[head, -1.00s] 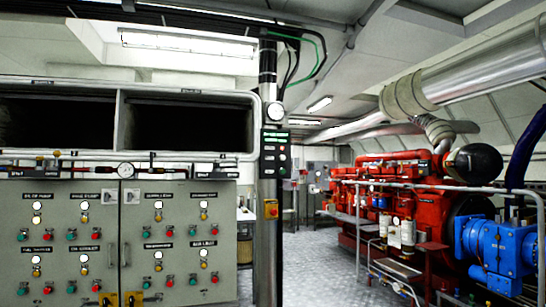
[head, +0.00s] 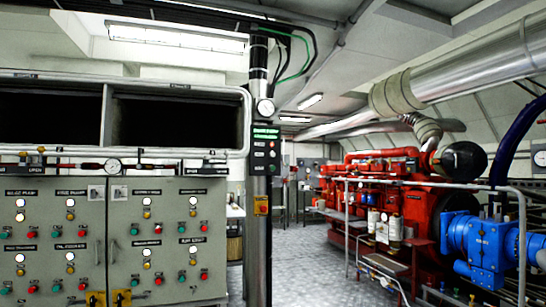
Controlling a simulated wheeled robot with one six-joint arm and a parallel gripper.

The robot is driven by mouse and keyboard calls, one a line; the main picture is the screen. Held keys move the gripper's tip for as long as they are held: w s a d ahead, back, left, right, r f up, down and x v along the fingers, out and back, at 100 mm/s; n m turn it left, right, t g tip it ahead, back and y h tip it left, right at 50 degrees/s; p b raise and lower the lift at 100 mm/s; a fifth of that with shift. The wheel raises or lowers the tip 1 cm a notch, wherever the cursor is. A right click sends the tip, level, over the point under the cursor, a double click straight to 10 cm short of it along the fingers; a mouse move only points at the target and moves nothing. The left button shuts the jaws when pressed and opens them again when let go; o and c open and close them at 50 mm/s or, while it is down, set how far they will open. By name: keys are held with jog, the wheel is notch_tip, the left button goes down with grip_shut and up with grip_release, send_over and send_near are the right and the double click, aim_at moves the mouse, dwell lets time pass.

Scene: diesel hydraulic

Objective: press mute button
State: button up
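No button can be read as the mute button; the labels are too small. A grey control cabinet (head: 100,220) at the left carries rows of red, green, yellow and white buttons and lamps under small black labels. A narrow black control box (head: 265,150) with a green label and a few small buttons is fixed on the post in the middle. My gripper is not in view, so its state and its distance from either panel cannot be seen.
A grey post (head: 257,235) stands right of the cabinet. A red diesel engine (head: 385,185) and a blue pump (head: 480,245) stand behind a grey railing (head: 440,184) at the right. Open metal floor (head: 303,255) lies between post and engine.

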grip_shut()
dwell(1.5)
